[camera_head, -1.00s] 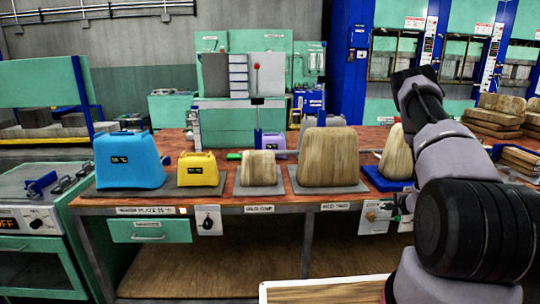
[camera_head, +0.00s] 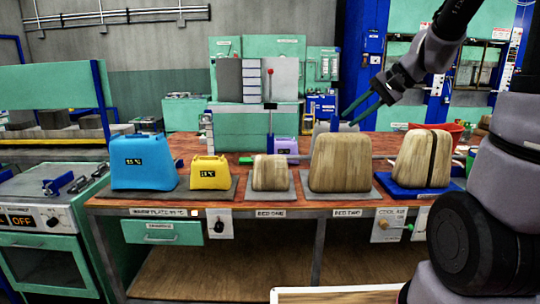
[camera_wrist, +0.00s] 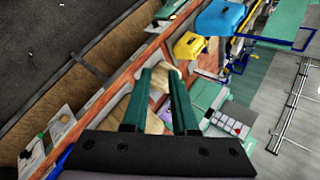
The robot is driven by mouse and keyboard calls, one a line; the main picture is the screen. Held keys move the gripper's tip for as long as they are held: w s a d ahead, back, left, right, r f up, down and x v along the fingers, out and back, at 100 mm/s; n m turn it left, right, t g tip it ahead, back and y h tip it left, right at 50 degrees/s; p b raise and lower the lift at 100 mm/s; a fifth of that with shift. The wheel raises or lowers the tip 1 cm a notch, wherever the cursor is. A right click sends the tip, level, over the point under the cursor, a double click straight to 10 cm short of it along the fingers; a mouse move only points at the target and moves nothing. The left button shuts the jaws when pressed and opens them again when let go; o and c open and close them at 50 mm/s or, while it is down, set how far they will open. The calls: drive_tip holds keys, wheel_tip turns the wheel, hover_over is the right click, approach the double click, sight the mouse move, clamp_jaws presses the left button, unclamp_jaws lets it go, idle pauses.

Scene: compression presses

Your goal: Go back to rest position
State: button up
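My gripper (camera_head: 358,110) is raised above the back right of the workbench (camera_head: 330,208) in the head view, its teal fingers pointing down and left. In the wrist view its two fingers (camera_wrist: 160,72) stand apart with nothing held between them. Wood-textured blocks on the bench lie beyond the fingertips, partly hidden by them. My gripper looks clear of the blocks.
On the bench stand a blue block (camera_head: 137,162), a yellow block (camera_head: 209,173), a small wooden block (camera_head: 270,173), a large wooden block (camera_head: 340,163) and a dark-banded wooden block (camera_head: 412,160) on a blue plate. A green press (camera_head: 275,85) stands behind.

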drive_tip(key=s+d+r+n+t+h, duration=0.1)
drive_tip(key=s+r+h, duration=0.2)
drive_tip(key=s, duration=0.5)
drive_tip(key=s+d+r+n+t+h, duration=0.1)
drive_tip(key=s+r+h, duration=0.1)
drive_tip(key=s, duration=0.6)
drive_tip(key=shift+d+r+n+t+h, duration=0.3)
drive_tip(key=shift+r+n+h, duration=0.1)
drive_tip(key=shift+r, duration=0.15)
drive_tip(key=shift+d, duration=0.1)
